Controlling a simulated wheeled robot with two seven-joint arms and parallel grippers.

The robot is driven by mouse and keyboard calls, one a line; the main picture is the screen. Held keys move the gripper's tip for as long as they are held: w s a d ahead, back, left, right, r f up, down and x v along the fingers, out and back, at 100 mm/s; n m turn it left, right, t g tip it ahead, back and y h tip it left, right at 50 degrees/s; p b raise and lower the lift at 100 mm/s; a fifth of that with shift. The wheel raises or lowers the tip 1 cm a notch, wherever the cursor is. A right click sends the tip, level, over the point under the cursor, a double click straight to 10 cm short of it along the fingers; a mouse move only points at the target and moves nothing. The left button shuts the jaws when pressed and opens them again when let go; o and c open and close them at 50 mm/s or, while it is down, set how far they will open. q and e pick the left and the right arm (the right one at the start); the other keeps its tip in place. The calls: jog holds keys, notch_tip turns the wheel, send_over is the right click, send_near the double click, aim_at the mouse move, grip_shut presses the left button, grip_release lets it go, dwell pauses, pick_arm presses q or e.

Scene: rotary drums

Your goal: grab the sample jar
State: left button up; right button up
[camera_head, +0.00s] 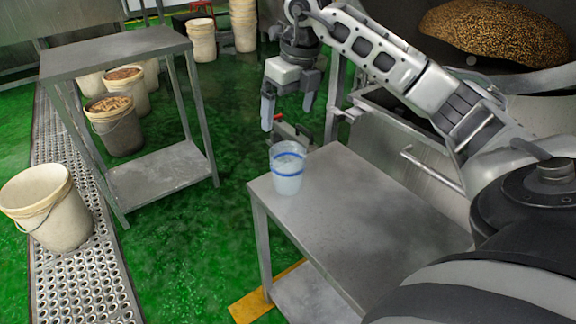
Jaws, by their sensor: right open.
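The sample jar (288,172) is a translucent, pale tub with blue bands. My right gripper (288,117) comes in from the right at the end of my right arm. It points down with its fingers apart and nothing between them. In the picture it hangs above and beyond the jar, clear of it. My left gripper is not in view.
A second metal table (115,50) stands at the left, with buckets (115,122) behind it. A cream bucket (46,207) sits at the far left on a floor grate (75,275). A drum opening with brown grain (495,32) is at the upper right. The table right of the jar is bare.

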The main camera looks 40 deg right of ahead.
jog(key=b, duration=0.1)
send_near(287, 159)
jog(key=s+a+f, duration=0.1)
jog(key=s+a, duration=0.1)
jog(key=a, duration=0.1)
jog(key=shift+w+d+f, duration=0.1)
jog(key=shift+w+f, duration=0.1)
jog(key=shift+f, duration=0.85)
jog(key=shift+w+d+f, duration=0.1)
jog(key=shift+w+f, duration=0.1)
jog(key=shift+f, duration=0.85)
jog(key=shift+w+d+f, duration=0.1)
jog(key=shift+w+f, duration=0.1)
jog(key=shift+f, duration=0.9)
jog(key=c, duration=1.1)
